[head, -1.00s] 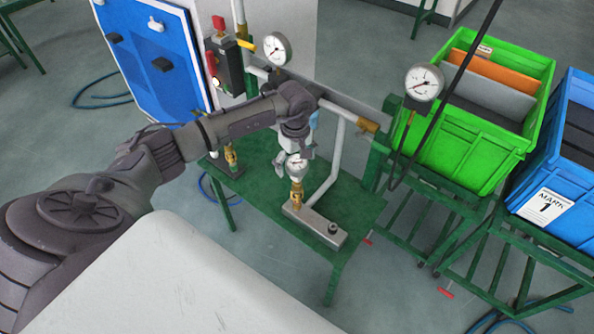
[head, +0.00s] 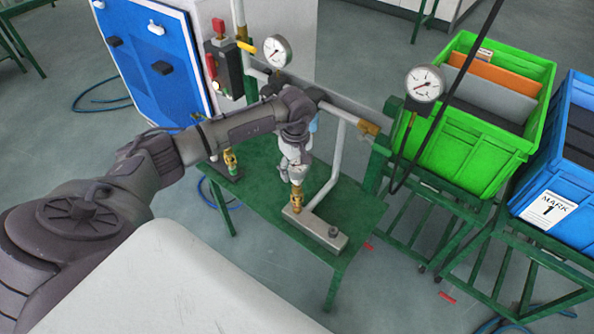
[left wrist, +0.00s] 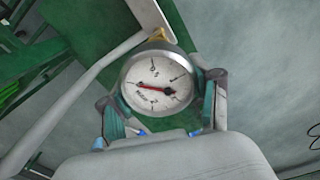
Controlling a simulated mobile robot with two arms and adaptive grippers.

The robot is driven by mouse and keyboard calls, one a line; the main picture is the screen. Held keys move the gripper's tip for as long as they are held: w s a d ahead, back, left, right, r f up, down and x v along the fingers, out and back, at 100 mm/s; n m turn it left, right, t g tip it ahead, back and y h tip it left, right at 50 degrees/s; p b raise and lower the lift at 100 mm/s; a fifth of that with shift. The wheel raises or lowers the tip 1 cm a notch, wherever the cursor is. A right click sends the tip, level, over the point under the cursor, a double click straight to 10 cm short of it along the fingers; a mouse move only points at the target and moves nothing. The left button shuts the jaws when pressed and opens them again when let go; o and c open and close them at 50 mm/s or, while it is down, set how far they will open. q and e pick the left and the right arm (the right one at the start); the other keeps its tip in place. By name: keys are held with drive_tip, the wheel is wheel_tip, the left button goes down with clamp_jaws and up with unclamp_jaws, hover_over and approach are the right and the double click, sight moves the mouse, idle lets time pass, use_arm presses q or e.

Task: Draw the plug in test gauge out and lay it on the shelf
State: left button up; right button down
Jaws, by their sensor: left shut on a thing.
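The test gauge (left wrist: 157,84), a round white dial with a red needle in a grey case, sits between the two fingers of my left gripper (left wrist: 160,100) in the left wrist view. The fingers are shut on its sides. In the head view my left gripper (head: 296,172) is above a brass fitting (head: 296,200), which stands on a grey metal block (head: 318,228). The gripper mostly hides the gauge there. I cannot tell whether its stem is seated in the fitting. The green shelf (head: 262,205) carries the block. My right gripper is not in view.
A grey pipe (head: 328,185) runs close to the right of the gripper. Another gauge (head: 277,50) is behind, and one (head: 424,83) hangs at the right. A small brass valve (head: 230,160) stands at the shelf's left. The front left of the shelf is bare.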

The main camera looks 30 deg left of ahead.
use_arm(q)
drive_tip(key=shift+w+r, duration=0.15)
drive_tip(key=shift+r, duration=0.15)
clamp_jaws()
drive_tip(key=shift+r, duration=0.1)
drive_tip(key=shift+r+p, duration=0.5)
drive_tip(key=shift+r, duration=0.05)
drive_tip(key=shift+r, duration=0.2)
drive_tip(key=shift+r+p, duration=0.85)
drive_tip(key=shift+r, duration=0.5)
drive_tip(key=shift+r, duration=0.2)
drive_tip(key=shift+r+p, duration=0.55)
drive_tip(key=shift+r, duration=0.8)
